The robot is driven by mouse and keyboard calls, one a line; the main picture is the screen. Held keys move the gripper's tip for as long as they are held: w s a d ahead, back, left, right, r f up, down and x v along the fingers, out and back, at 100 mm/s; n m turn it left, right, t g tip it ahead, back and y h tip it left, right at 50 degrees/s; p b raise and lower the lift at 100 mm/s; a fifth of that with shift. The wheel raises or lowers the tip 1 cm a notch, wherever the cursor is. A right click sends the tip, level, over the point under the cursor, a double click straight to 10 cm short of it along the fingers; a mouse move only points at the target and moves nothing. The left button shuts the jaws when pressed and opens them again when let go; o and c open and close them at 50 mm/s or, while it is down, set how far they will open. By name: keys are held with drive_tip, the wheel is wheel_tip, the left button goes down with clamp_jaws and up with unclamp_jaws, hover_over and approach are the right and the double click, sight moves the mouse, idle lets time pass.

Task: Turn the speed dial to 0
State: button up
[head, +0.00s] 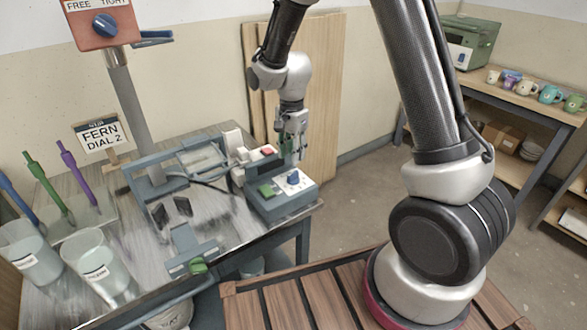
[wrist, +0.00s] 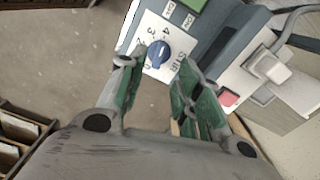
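The speed dial is a blue knob (head: 293,177) on a white numbered plate on the grey control box (head: 283,205). In the wrist view the dial (wrist: 158,54) sits just beyond my fingertips, with the numbers and the word STIR around it. A pale mark shows on the knob, but I cannot tell for sure which number it points at. My gripper (head: 293,140) is above the box, pointing down. In the wrist view my gripper (wrist: 160,68) is open and empty, its green-padded fingers on either side of the dial's line and seemingly short of it.
A green button (head: 267,190) is beside the dial. A grey frame (head: 150,175) and clear buckets (head: 97,268) stand to the left. Boards (head: 325,90) lean on the wall behind.

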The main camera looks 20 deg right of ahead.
sight(292, 174)
drive_tip(key=shift+f+m, duration=0.2)
drive_tip(key=shift+m, duration=0.1)
wheel_tip(292, 174, down, 7)
drive_tip(key=shift+f, duration=0.2)
clamp_jaws()
